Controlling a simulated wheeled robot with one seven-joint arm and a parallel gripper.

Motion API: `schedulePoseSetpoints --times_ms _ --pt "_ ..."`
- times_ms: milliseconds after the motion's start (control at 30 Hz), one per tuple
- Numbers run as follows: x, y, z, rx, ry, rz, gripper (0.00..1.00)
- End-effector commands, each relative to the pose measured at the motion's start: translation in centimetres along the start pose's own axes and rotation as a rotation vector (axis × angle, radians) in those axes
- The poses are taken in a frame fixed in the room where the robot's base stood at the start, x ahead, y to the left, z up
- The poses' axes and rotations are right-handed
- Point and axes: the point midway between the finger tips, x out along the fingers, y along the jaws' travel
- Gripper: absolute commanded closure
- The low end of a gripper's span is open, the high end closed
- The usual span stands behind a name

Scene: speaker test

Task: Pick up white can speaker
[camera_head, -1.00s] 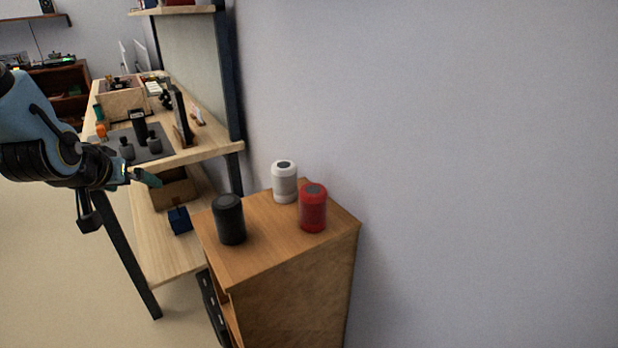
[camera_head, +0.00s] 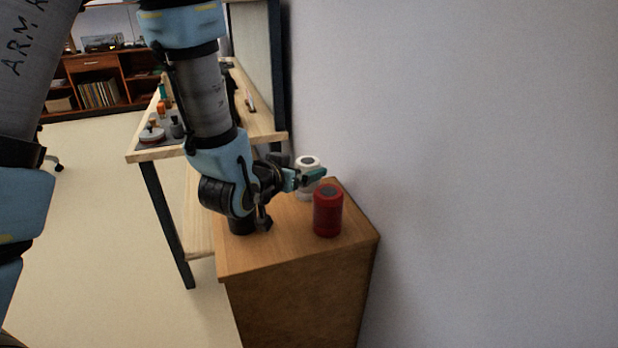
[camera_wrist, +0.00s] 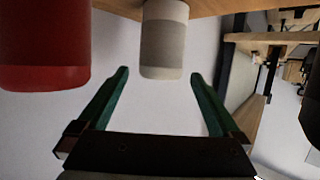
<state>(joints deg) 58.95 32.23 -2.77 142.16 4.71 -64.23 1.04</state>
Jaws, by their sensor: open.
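The white can speaker (camera_head: 308,162) stands upright at the back of the wooden cabinet top, partly hidden behind my gripper in the head view. The wrist view appears upside down and shows the white speaker (camera_wrist: 164,40), white with a grey band, centred in line with the gap between my fingers. My gripper (camera_head: 318,178) is open with green fingers, and it also shows in the wrist view (camera_wrist: 159,74). Its fingertips are close to the speaker, one on each side in that view. I cannot tell whether they reach around it. Nothing is held.
A red can speaker (camera_head: 327,212) stands in front of the white one and fills the wrist view's left corner (camera_wrist: 42,45). A black speaker (camera_head: 241,226) is mostly hidden by my arm. The wall is close behind the cabinet top (camera_head: 285,245). A desk (camera_head: 140,155) stands left.

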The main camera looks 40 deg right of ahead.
Motion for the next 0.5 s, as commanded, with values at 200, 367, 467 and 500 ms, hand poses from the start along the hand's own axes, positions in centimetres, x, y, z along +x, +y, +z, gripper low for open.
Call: schedulePoseSetpoints --times_ms 200,367,467,500 --pt "2.1 0.0 1.0 0.001 0.0 0.0 0.0" --pt "3.0 0.0 1.1 0.001 0.0 -0.001 0.0" --pt "4.1 0.0 1.0 0.001 -0.001 -0.001 0.0" --pt "4.7 0.0 0.9 0.001 0.0 -0.001 0.0"
